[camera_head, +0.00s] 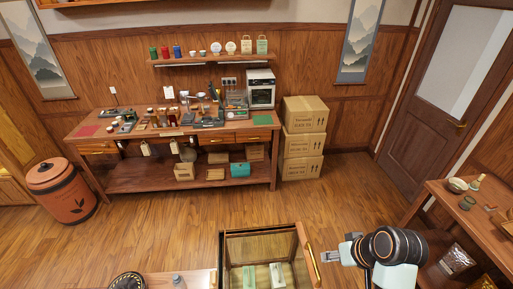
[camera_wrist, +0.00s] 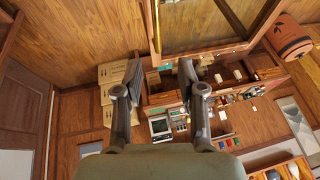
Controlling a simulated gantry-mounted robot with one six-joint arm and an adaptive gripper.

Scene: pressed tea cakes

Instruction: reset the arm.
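My gripper (camera_head: 331,256) is at the lower right in the head view, beside the right side of an open-topped wooden case. It points left and sits above floor level. In the wrist view my gripper (camera_wrist: 160,80) shows two dark fingers spread apart with nothing between them, so it is open and empty. The wrist view appears turned over, with the workbench and shelf seen beyond the fingers.
The open wooden case (camera_head: 224,262) holds pale green and white packets. A workbench (camera_head: 130,172) with many tools stands at the back wall. Stacked cartons (camera_head: 303,140) are right of it. A side table (camera_head: 440,195) stands at right. The middle floor (camera_head: 210,215) is clear.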

